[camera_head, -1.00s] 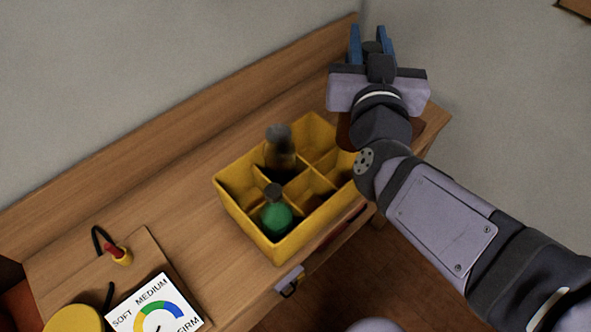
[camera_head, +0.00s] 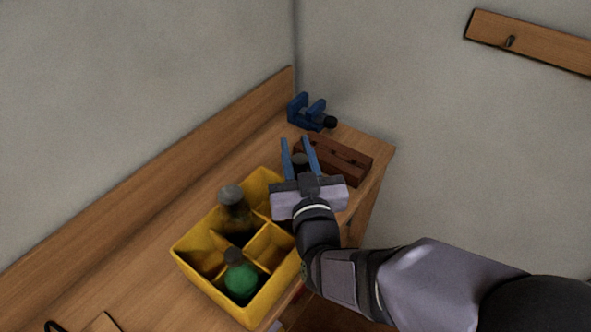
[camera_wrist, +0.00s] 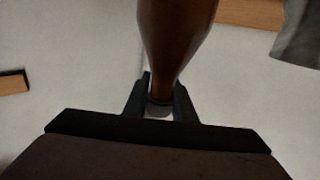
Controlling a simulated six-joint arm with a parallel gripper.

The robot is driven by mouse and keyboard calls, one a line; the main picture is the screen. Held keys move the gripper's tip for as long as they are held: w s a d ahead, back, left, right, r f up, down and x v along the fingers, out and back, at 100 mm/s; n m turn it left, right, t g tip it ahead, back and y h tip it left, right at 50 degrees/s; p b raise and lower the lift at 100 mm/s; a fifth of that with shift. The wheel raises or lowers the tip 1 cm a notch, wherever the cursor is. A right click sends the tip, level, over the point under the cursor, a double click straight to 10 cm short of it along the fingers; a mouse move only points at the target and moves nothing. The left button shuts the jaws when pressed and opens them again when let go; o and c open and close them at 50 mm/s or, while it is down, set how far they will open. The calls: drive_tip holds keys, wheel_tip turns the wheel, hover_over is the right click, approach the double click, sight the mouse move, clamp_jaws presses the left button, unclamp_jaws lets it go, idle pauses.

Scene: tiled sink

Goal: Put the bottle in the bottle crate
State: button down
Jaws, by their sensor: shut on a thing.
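The yellow bottle crate (camera_head: 202,283) stands on the wooden bench and is split into compartments. A dark bottle with a grey cap (camera_head: 231,194) stands in a far-left compartment, and a green bottle (camera_head: 241,280) stands in a near one. My gripper (camera_head: 297,143) is beyond the crate's far right side, its blue fingers shut on a bottle. Only a dark round end of that bottle (camera_head: 299,159) shows between the fingers in the head view. In the wrist view the brown bottle (camera_wrist: 178,40) widens upward from the fingers (camera_wrist: 160,92). Some compartments on the right are partly hidden by my arm.
A reddish-brown block (camera_head: 340,160) lies on the bench just beyond my gripper. A blue clamp-like tool (camera_head: 308,112) sits at the far corner by the wall. A wooden wall rail with a peg (camera_head: 530,43) is at upper right.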

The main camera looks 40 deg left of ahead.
drive_tip(key=shift+f, duration=3.2)
drive_tip(key=c, duration=1.5)
unclamp_jaws()
drive_tip(key=shift+o, duration=0.2)
